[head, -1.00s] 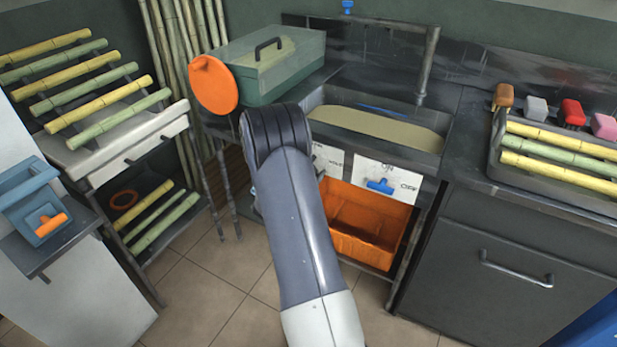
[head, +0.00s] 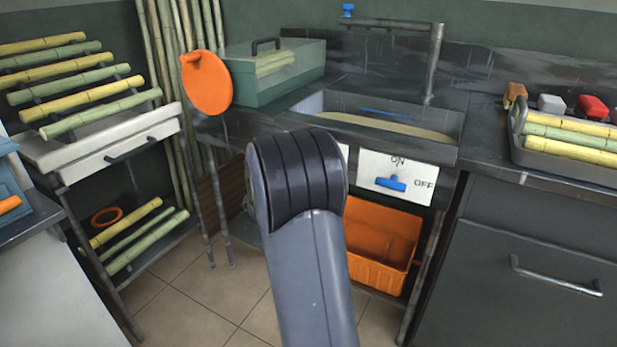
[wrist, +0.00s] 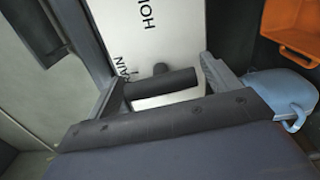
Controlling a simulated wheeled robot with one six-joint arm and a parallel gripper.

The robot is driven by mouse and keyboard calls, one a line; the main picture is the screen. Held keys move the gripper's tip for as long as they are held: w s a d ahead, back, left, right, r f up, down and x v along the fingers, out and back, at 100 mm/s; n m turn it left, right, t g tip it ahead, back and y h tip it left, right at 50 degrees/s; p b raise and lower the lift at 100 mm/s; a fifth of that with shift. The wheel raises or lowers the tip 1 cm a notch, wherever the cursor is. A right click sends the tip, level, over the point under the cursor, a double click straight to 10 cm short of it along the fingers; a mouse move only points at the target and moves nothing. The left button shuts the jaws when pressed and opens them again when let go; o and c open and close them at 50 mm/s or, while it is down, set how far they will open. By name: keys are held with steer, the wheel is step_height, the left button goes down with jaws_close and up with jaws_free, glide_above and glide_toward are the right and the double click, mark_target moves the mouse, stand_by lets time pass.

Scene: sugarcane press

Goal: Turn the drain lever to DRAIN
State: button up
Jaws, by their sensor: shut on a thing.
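The dark drain lever (wrist: 165,82) is a short bar on a stub in front of a white plate (wrist: 180,35) in the wrist view. HOLD, partly cut off, stands at the plate's top, and DRAIN, partly covered, is at its left beside the bar's left end. My gripper (wrist: 161,84) is shut on the lever, with one finger at each end of the bar. The bar lies nearly level in the picture, tilted slightly up to the right. In the head view my arm hides the lever, my gripper and most of this plate.
A second white plate (head: 413,166), marked ON and OFF, carries a blue lever (head: 391,183) to the right. An orange crate (head: 385,240) sits below the sink (head: 455,150). A light-blue container (wrist: 278,90) is close right of my gripper.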

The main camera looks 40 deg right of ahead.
steer(key=shift+m+b, duration=0.7)
steer(key=shift+b, duration=0.3)
steer(key=o, duration=0.9)
steer(key=shift+c, duration=0.2)
steer(key=p+v, duration=0.2)
steer(key=v, duration=0.8)
steer(key=shift+s+a, duration=0.15)
steer(key=shift+a, duration=0.2)
steer(key=b+x, duration=0.2)
steer(key=x, duration=0.9)
steer(key=shift+p, duration=0.3)
